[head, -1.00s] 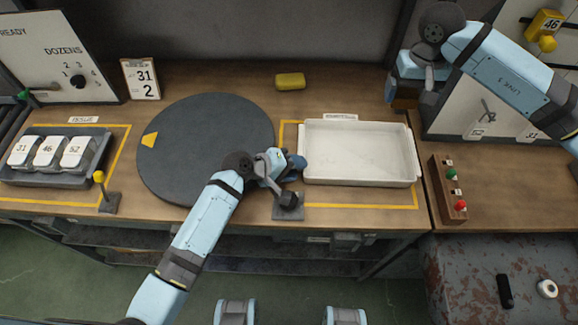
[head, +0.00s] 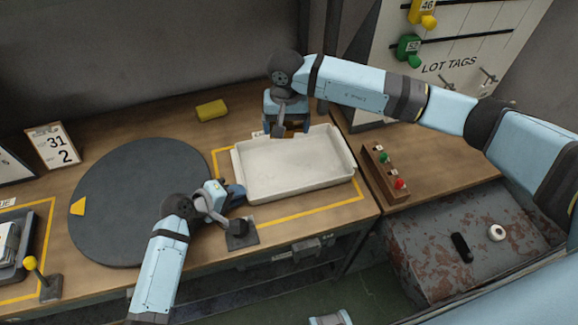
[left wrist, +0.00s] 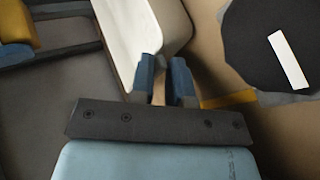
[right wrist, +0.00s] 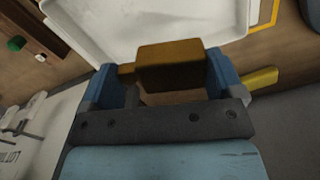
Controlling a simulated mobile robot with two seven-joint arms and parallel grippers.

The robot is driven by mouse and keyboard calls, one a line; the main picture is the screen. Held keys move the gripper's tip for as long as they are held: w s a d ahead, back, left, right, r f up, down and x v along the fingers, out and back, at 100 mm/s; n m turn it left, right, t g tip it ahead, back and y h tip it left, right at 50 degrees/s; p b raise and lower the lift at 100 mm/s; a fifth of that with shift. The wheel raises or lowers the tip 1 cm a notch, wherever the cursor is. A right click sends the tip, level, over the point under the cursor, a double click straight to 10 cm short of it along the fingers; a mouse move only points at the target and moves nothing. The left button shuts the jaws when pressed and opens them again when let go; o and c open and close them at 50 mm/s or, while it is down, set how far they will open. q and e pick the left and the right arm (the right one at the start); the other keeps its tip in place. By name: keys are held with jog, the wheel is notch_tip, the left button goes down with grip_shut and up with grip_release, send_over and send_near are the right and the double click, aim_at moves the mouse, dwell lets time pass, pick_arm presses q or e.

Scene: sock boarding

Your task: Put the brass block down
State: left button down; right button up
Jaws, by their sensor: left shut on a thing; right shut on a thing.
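The brass block (right wrist: 168,66) is between the fingers of my right gripper (right wrist: 163,80) in the right wrist view. In the head view this gripper (head: 287,128) is at the back edge of the white tray (head: 243,172), pointing down; the block is hidden there. Whether the block touches anything below cannot be told. My left gripper (head: 232,194) is at the tray's left edge. In the left wrist view its fingers (left wrist: 167,75) are close together at the tray's rim (left wrist: 139,40), seemingly shut on it. The tray's floor looks empty.
A dark round turntable (head: 140,205) with a yellow mark lies left of the tray. A yellow block (head: 211,110) lies behind. A black stand (head: 241,234) is close to my left gripper. A button box (head: 385,167) stands right of the tray. Wood between turntable and back wall is mostly clear.

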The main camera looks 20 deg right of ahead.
jog(key=m, duration=0.2)
send_over(270, 173)
notch_tip(270, 173, down, 4)
notch_tip(270, 173, down, 6)
jog(key=shift+w, duration=0.1)
jog(key=shift+f, duration=2.1)
jog(key=shift+f, duration=0.1)
jog(key=o, duration=0.9)
jog(key=shift+c, duration=0.2)
notch_tip(270, 173, up, 12)
